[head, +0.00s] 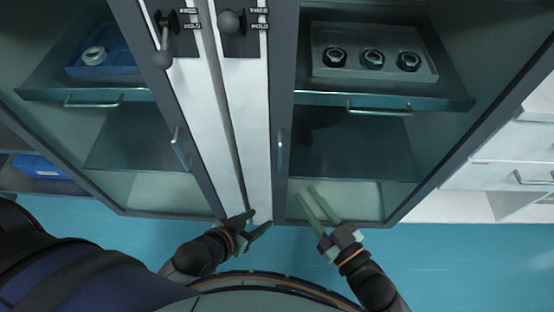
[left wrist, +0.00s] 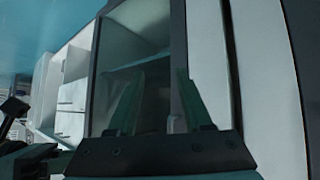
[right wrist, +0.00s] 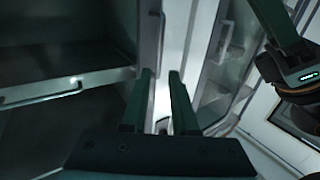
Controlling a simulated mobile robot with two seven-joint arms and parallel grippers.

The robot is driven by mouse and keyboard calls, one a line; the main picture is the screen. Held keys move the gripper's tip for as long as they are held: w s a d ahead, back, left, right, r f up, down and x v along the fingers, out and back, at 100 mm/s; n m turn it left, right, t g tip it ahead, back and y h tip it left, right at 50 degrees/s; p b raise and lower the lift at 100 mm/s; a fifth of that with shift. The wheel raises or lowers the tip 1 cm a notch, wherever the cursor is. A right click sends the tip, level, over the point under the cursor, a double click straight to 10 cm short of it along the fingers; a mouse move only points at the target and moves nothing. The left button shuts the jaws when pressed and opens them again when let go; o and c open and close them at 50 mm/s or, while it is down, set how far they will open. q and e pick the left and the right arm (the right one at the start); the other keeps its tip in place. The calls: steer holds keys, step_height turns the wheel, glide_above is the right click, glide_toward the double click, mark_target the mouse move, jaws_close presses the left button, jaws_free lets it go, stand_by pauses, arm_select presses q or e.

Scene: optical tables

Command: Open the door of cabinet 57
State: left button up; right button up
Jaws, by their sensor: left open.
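Two glass-fronted cabinets with dark frames stand side by side in the head view, a left cabinet (head: 205,185) and a right cabinet (head: 284,70). No cabinet number is readable. The left door has a vertical handle (head: 180,150); the right door has a similar handle (head: 280,152). Both doors look shut. My left gripper (head: 255,222) is open and empty, below the white strip between the cabinets. My right gripper (head: 319,197) has its green fingers apart with nothing held, in front of the right cabinet's lower glass. Neither gripper touches a handle in the head view.
Inside are a blue tray (head: 115,62) and a grey tray (head: 335,72). White drawers (head: 500,160) stand at right. The blue floor (head: 470,260) is clear.

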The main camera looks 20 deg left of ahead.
mark_target(281, 161)
steer(key=b+x, duration=0.2)
steer(key=x, duration=0.9)
steer(key=shift+w+a, duration=0.1)
arm_select(q)
steer(key=shift+w+a+r+t, duration=0.15)
steer(key=shift+w+r+t, duration=0.5)
steer(key=shift+w+r, duration=0.25)
steer(key=shift+w+a+r+t, duration=0.1)
steer(key=shift+w+r+t, duration=0.55)
steer(key=shift+w+r, duration=0.15)
arm_select(e)
steer(key=shift+w+a, duration=0.25)
steer(key=shift+a, duration=0.05)
arm_select(q)
steer(key=shift+f, duration=0.1)
arm_select(e)
jaws_close()
